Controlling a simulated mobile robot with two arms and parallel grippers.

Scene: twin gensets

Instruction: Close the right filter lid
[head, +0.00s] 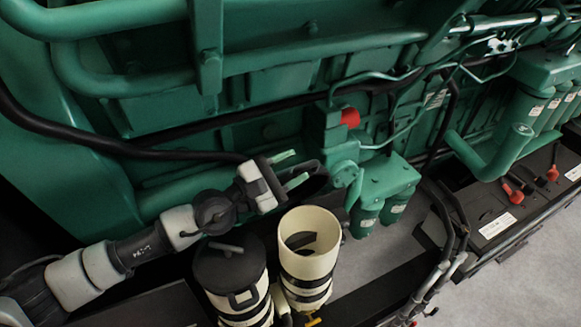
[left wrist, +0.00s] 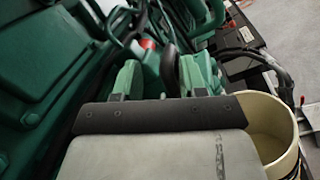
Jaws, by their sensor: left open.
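The right filter canister (head: 308,262) is a cream cylinder with black bands, and its top is open. Its rim and hollow inside also show at the right of the left wrist view (left wrist: 272,118). The right filter lid (head: 318,178) is dark and stands raised behind the canister's mouth, partly hidden by my gripper. In the left wrist view, a dark curved edge that looks like this lid (left wrist: 170,68) shows beyond and between the fingers. My left gripper (head: 297,168) is open with green fingertips, beside the lid and above the canister's far left side. Contact cannot be told. My right gripper is not in view.
The left filter canister (head: 238,300) stands close by with its black lid (head: 230,262) on. The green engine (head: 230,115) with pipes and a black hose fills the back. Green filters (head: 366,215) hang right of the open canister. Grey floor (head: 385,255) shows at right.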

